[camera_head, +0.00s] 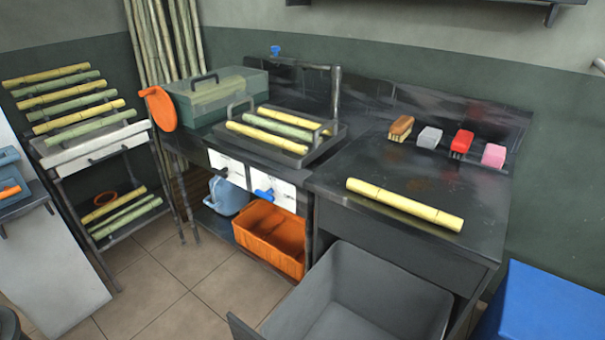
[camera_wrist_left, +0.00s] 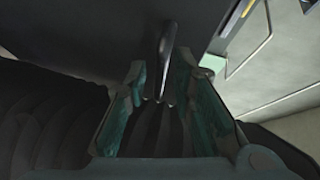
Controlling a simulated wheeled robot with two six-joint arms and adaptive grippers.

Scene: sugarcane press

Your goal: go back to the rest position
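My left gripper (camera_wrist_left: 160,80) shows only in the left wrist view. Its two teal-padded fingers stand apart with a gap between them, and I see nothing held there. A thin grey rod-like shape (camera_wrist_left: 167,45) shows beyond the fingertips; I cannot tell what it is. Neither gripper shows in the head view, and my right gripper is in no view. A yellow cane piece (camera_head: 404,204) lies alone on the dark worktop (camera_head: 345,165) at the right. Several other cane pieces lie on the rack (camera_head: 95,155) at the left, and some on the tray (camera_head: 325,143) at the centre.
A grey bin (camera_head: 385,285) stands open at the front, with a blue box (camera_head: 545,305) to its right. An orange crate (camera_head: 270,235) sits on the lower shelf. Several brushes (camera_head: 462,142) line the worktop's back. Tiled floor (camera_head: 180,290) is clear at the left front.

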